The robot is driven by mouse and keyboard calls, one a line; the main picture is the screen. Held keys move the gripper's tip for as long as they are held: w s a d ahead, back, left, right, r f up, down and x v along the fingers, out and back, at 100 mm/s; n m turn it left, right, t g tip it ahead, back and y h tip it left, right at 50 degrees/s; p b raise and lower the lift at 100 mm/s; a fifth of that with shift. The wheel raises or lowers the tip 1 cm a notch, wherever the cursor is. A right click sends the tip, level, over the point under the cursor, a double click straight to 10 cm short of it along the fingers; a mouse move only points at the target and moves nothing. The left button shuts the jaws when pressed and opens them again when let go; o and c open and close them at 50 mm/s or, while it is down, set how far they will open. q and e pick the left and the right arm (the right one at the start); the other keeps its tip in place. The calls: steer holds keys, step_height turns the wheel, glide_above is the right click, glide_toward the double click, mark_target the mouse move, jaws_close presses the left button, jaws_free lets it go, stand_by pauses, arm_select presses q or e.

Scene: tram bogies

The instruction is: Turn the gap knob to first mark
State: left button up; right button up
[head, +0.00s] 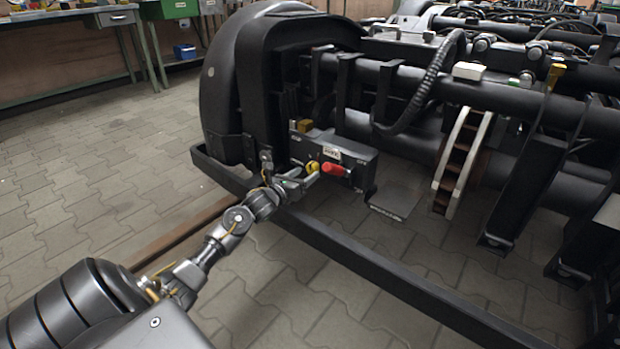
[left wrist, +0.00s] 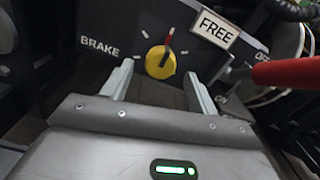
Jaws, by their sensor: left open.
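The gap knob (left wrist: 160,62) is a round yellow knob with a red pointer on a dark panel. In the left wrist view its pointer is aimed up and slightly right, with short white marks around it. In the head view the yellow knob (head: 312,167) shows at the front of the dark box (head: 345,158). My left gripper (left wrist: 158,85) is open, with one finger on each side of the knob's lower part. I cannot tell whether the fingers touch it. It also shows in the head view (head: 303,178). My right gripper is not in view.
A red handle (head: 333,169) sticks out just right of the knob; it is close to the right finger in the left wrist view (left wrist: 285,72). A "FREE" sign (left wrist: 214,26) is above it. A black rail (head: 370,270) runs in front. Workbenches stand at the back left.

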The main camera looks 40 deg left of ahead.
mark_target(310, 170)
arm_select(q)
steer(key=shift+w+f+b, duration=0.15)
steer(key=shift+w+b, duration=0.35)
steer(key=shift+w, duration=1.15)
steer(key=shift+r, duration=0.2)
steer(key=c, duration=1)
